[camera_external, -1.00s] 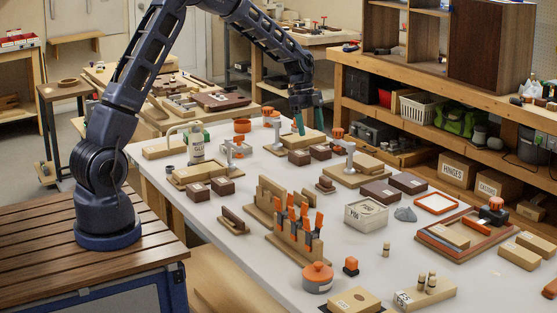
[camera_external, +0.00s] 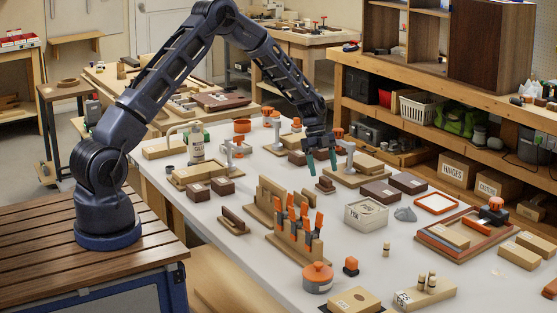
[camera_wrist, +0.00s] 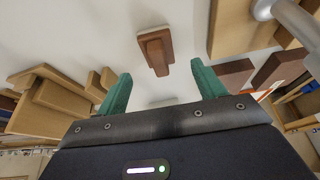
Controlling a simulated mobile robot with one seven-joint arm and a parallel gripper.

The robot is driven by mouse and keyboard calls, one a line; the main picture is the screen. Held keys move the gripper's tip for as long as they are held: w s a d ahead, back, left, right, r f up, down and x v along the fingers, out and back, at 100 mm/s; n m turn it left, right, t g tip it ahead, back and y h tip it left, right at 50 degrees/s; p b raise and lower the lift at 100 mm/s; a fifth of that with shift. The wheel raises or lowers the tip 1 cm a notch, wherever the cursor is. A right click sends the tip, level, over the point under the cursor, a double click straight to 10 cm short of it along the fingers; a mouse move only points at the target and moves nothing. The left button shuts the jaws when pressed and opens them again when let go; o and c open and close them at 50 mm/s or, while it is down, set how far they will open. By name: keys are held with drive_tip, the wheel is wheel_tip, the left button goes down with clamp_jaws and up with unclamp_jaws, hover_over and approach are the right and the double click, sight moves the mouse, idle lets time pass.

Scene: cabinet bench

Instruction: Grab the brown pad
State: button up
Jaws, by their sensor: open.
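A small brown pad (camera_external: 325,185) with a raised piece on top lies on the white bench top. In the wrist view the brown pad (camera_wrist: 158,58) is ahead of the fingers, roughly centred between them. My gripper (camera_external: 322,164) points down above and just behind the pad, with its green fingers apart and nothing between them. In the wrist view my gripper (camera_wrist: 160,75) is also open and empty. I cannot tell its exact height above the pad.
A wooden clamp block (camera_external: 352,178) stands close to the right of the pad. Dark brown blocks (camera_external: 380,192) lie farther right. A rack with orange-handled tools (camera_external: 295,240) stands in front.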

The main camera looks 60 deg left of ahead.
sight(325, 178)
drive_tip(key=shift+x, duration=2.8)
drive_tip(key=shift+a, duration=0.1)
drive_tip(key=c, duration=1.1)
drive_tip(key=shift+r, duration=0.1)
